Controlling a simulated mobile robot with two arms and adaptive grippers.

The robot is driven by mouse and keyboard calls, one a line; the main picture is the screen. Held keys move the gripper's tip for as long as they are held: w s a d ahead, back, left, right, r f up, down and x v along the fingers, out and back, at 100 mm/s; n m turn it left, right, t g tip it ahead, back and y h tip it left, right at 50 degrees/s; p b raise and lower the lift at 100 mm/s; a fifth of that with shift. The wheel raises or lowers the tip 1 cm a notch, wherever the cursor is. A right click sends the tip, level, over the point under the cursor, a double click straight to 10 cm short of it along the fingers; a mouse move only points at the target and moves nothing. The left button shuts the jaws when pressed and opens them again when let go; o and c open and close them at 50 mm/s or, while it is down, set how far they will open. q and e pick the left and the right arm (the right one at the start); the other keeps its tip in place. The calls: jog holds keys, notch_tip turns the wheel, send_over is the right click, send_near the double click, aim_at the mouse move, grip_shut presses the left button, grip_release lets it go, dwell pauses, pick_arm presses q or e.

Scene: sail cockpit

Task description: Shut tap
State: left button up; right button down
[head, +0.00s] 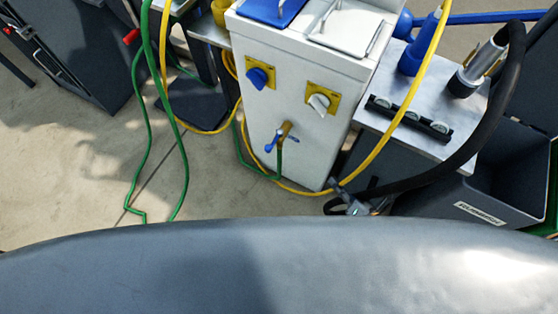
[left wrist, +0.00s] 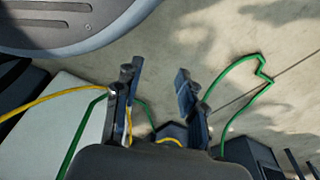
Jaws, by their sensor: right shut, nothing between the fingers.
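The tap (head: 283,131) sticks out of the front of a white cabinet (head: 300,160) in the head view. It has a brass-coloured body and a small blue handle, and a green hose (head: 282,160) hangs below it. The handle's exact setting is too small to tell. My right gripper (head: 337,188) is low beside the cabinet's lower right corner, apart from the tap. It is shut and empty. My left gripper (left wrist: 158,88) shows in the left wrist view with its fingers apart and nothing between them. The tap cannot be made out there.
Above the tap are a blue knob (head: 258,77) and a white knob (head: 318,102) on yellow plates. A yellow hose (head: 405,100) and a thick black hose (head: 493,115) cross near my right gripper. A dark bin (head: 510,165) stands right. Floor (head: 75,160) is open left, apart from green hose.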

pick_arm(q)
jog(key=w+b, duration=0.2)
jog(key=w+r+b, duration=0.1)
jog(key=shift+w+d+b, duration=0.2)
jog(key=shift+d+b, duration=0.05)
jog(key=shift+b, duration=0.05)
pick_arm(e)
jog(key=s+a+r+n+g+y, duration=0.1)
jog(key=a+r+n+y, duration=0.5)
jog(key=n, duration=0.8)
jog(key=shift+s+r+g, duration=0.25)
jog(key=shift+r+g, duration=0.15)
pick_arm(q)
jog(key=shift+s+a+f+p, duration=0.1)
jog(key=shift+s+f+p, duration=0.1)
jog(key=shift+s+f, duration=0.3)
jog(key=shift+s+a+f+p, duration=0.1)
jog(key=shift+s+f+p, duration=0.15)
jog(key=shift+f, duration=0.4)
pick_arm(e)
jog(key=x, duration=1.4)
pick_arm(q)
jog(key=shift+d, duration=0.1)
pick_arm(e)
jog(key=shift+r, duration=0.1)
